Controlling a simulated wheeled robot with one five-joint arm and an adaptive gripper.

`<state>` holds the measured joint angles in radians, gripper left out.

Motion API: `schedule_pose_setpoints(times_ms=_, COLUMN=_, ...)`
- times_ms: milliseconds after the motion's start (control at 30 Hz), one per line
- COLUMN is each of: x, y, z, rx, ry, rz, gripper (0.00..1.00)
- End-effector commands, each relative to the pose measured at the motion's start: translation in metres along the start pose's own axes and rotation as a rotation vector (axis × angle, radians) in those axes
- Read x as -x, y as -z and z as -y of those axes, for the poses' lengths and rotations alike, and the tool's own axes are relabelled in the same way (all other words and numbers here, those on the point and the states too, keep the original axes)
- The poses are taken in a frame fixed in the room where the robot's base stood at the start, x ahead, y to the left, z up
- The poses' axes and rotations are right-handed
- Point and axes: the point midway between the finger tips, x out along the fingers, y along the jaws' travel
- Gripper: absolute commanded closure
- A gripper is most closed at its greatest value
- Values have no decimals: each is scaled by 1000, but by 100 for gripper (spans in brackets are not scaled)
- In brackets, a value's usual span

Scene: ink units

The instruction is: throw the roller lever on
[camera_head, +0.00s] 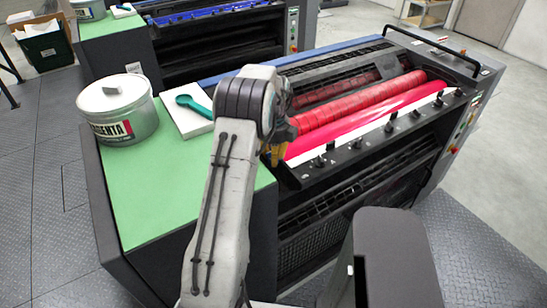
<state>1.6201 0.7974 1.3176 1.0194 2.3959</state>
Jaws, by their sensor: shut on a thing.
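My gripper (274,153) is at the near left end of the magenta ink unit (365,165), beside the end of the red rollers (355,105). Only parts of its yellow fingers show past my dark wrist. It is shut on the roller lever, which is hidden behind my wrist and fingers. The lever's angle cannot be seen. A row of small black ink keys (388,128) runs along the front ledge of the unit, to the right of my gripper.
A magenta ink can (120,117) and a white pad (187,120) with a teal tool (195,105) sit on the green top (150,190) at left. A black rail (432,45) stands at the unit's far end. Grey floor is clear at right.

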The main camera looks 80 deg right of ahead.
Motion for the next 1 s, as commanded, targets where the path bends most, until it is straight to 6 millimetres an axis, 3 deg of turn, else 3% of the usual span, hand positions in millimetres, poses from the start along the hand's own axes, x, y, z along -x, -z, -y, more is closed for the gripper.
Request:
schedule_pose_setpoints(times_ms=367, x=-1, y=12, z=-6, rx=7, ry=-13, rz=-14, gripper=100)
schedule_pose_setpoints(times_ms=1000, x=-1, y=69, z=-6, rx=6, ry=-14, rz=-13, gripper=100)
